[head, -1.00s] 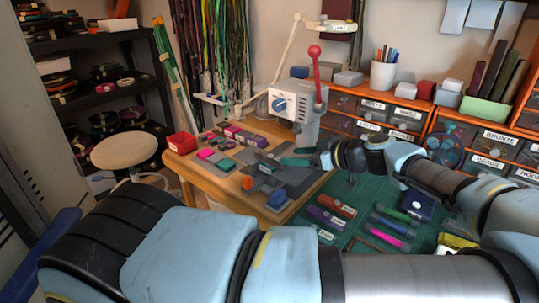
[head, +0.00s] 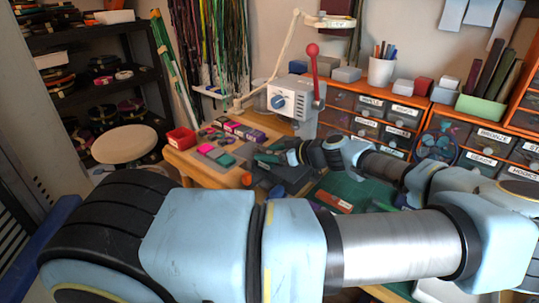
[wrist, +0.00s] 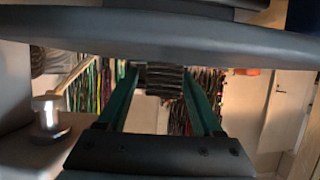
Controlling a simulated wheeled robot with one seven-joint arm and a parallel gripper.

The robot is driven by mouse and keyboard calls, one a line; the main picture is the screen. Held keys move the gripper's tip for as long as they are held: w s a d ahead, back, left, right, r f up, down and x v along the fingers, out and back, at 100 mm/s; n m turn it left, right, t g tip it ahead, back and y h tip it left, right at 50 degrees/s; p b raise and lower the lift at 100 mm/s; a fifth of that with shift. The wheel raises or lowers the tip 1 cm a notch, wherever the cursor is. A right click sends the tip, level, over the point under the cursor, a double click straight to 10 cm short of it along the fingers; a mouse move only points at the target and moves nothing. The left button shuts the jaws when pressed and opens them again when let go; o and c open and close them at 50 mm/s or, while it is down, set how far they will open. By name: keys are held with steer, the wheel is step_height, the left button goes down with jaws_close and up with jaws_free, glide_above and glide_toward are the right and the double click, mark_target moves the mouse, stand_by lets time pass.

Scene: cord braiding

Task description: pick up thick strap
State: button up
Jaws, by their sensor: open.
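My gripper (head: 266,158) has green fingers and is over the wooden worktable, just in front of the grey press machine. In the wrist view my gripper (wrist: 163,80) has its two fingers apart. A dark ribbed block (wrist: 164,80) shows between the fingertips there. I cannot tell whether it is the thick strap, or whether it lies between the fingers or behind them. No thick strap can be picked out for certain in the head view, where my arm hides much of the table.
The grey press (head: 294,102) with a red-knobbed lever stands close behind my gripper. A red box (head: 181,139) and several small coloured pieces lie on the table's left. The green cutting mat (head: 345,186) is mostly covered by my arm. Drawers (head: 370,106) line the back.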

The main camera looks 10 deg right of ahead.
jaws_close()
stand_by(0.3)
stand_by(0.3)
